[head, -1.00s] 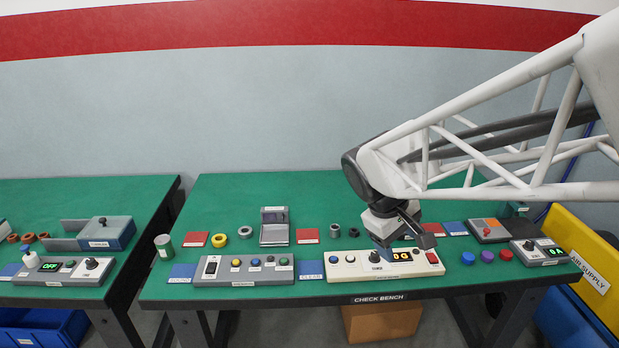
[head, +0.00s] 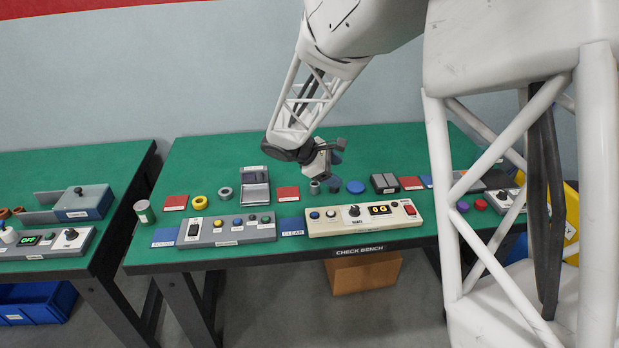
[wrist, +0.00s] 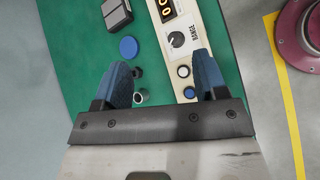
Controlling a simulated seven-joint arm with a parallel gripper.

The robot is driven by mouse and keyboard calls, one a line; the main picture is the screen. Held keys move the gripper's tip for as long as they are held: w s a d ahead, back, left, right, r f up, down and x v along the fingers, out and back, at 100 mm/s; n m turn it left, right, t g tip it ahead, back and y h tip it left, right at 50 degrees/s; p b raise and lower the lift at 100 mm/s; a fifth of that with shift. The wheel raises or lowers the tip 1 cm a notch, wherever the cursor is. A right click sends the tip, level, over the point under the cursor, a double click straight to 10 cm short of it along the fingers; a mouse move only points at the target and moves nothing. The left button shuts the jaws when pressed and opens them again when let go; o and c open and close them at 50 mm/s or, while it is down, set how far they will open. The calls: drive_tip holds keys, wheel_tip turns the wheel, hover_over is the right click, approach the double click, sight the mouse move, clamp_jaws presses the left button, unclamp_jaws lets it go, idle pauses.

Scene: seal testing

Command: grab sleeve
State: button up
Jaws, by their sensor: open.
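A small grey metal sleeve (head: 315,187) stands upright on the green bench, behind the cream control panel. It also shows in the wrist view (wrist: 141,97), just inside my left-hand finger. A darker ring-like part (wrist: 137,72) lies beside it, by that finger's tip; it shows right of the sleeve in the head view (head: 334,184). My gripper (wrist: 161,66) is open and empty, its blue fingers wide apart. In the head view my gripper (head: 330,160) is above and slightly behind the sleeve. I cannot tell the exact height.
The cream panel (wrist: 184,62) with knob and display runs close by the right-hand finger. A blue disc (head: 356,187), a dark block (head: 384,183) and a red card (head: 288,193) lie nearby. A grey open fixture (head: 255,188) stands left. Bare green bench lies between them.

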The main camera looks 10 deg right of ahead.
drive_tip(key=w+a+f+n+t+h, duration=0.1)
drive_tip(key=w+a+f+n+h, duration=0.15)
drive_tip(key=w+f, duration=0.4)
drive_tip(key=n+t, duration=0.3)
drive_tip(key=n, duration=0.3)
approach(318, 184)
drive_tip(key=shift+w+d+f+h, duration=0.1)
drive_tip(key=shift+d+f+h, duration=0.15)
drive_tip(key=shift+d, duration=0.1)
drive_tip(key=shift+x, duration=1.2)
drive_tip(key=shift+w+d, duration=0.1)
drive_tip(key=shift+x, duration=2.5)
drive_tip(key=shift+c, duration=0.5)
